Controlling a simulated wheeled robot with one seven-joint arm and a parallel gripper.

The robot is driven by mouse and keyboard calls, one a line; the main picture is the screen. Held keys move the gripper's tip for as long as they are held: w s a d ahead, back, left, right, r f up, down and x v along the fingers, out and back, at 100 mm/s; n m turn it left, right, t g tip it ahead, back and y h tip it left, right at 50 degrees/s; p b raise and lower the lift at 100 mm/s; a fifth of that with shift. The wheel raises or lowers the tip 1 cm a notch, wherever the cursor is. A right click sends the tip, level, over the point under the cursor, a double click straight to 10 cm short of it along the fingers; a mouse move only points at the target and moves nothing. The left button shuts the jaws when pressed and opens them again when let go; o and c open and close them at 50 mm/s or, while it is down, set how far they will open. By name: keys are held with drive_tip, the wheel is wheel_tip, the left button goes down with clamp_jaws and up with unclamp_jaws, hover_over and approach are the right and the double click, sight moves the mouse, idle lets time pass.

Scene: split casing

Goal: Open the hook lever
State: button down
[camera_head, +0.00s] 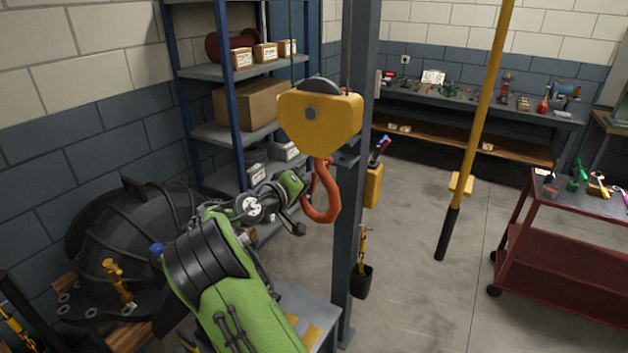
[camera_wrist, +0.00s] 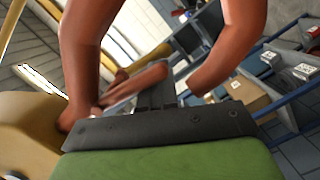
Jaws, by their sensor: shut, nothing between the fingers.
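The orange-red hook (camera_head: 330,208) hangs below the yellow hook block (camera_head: 325,120) in the head view. In the wrist view the hook (camera_wrist: 85,45) fills the upper part, with its curved arms on both sides of my fingers. The hook lever (camera_wrist: 138,82) shows as a slim reddish bar slanting across the hook's opening. My gripper (camera_wrist: 156,88) is shut and empty, its dark fingers close by the lever; I cannot tell whether they touch it. In the head view my gripper (camera_head: 308,187) is at the hook's left side, its fingertips hard to make out.
A grey post (camera_head: 358,180) stands right behind the hook. A blue-framed shelf (camera_head: 215,72) with boxes is behind to the left. A large dark casing (camera_head: 130,225) lies at the left. A red cart (camera_head: 560,240) stands at the right, with open floor between.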

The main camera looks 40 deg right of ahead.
drive_tip(key=shift+s+d+f+b, duration=0.15)
drive_tip(key=shift+s+f+b, duration=0.15)
drive_tip(key=shift+s+f+n, duration=0.1)
drive_tip(key=shift+n, duration=0.6)
drive_tip(key=shift+s+d+n+h+p, duration=0.15)
drive_tip(key=shift+s+n+h+p, duration=0.25)
drive_tip(key=shift+n, duration=0.3)
drive_tip(key=s+a+b, duration=0.1)
drive_tip(key=a+b, duration=0.1)
drive_tip(key=a, duration=1.3)
drive_tip(key=shift+s+a+r, duration=0.3)
drive_tip(key=shift+a+r, duration=0.05)
drive_tip(key=shift+r, duration=0.1)
